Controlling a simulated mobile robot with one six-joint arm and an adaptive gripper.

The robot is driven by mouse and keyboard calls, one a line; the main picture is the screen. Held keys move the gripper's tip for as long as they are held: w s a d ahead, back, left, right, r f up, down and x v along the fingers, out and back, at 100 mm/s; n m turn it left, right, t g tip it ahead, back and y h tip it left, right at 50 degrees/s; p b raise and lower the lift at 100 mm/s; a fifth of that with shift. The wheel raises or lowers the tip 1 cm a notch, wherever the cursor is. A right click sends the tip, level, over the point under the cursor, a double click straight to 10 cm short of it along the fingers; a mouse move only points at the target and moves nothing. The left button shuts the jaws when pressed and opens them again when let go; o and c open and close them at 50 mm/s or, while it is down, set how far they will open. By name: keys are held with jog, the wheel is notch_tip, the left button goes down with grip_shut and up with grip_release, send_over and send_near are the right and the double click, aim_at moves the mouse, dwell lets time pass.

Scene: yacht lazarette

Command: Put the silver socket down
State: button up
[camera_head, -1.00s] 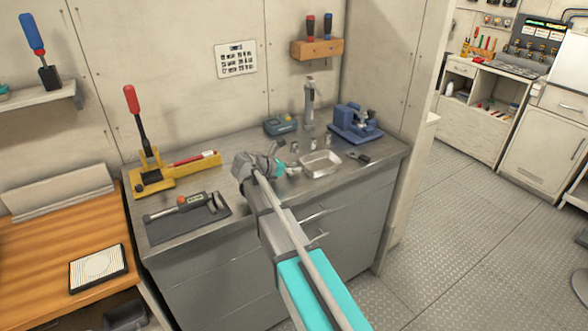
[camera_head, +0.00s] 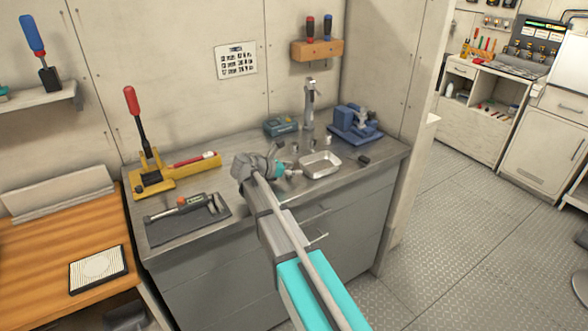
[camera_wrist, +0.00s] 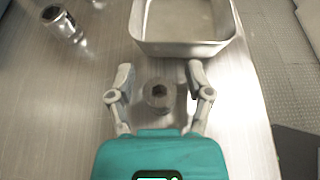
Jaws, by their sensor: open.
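A silver socket (camera_wrist: 158,97) stands between my gripper's fingers in the wrist view, its dark opening facing the camera. It appears to stand on the metal counter, with a gap on each side to the fingers. My gripper (camera_wrist: 160,75) is open around it. In the head view my gripper (camera_head: 292,173) is low over the counter, just left of the metal tray; the socket cannot be made out there. A second shiny socket (camera_wrist: 62,24) lies or stands at the upper left of the wrist view.
The metal tray (camera_head: 335,166) also shows its near wall in the wrist view (camera_wrist: 185,49), just beyond the fingers. A blue vise-like tool (camera_head: 355,125), a tap (camera_head: 310,105), a yellow press (camera_head: 155,180) and a dark mat (camera_head: 180,229) with a tool occupy the counter.

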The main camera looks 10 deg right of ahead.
jog(key=p+v, duration=0.4)
jog(key=v, duration=0.8)
dwell(0.4)
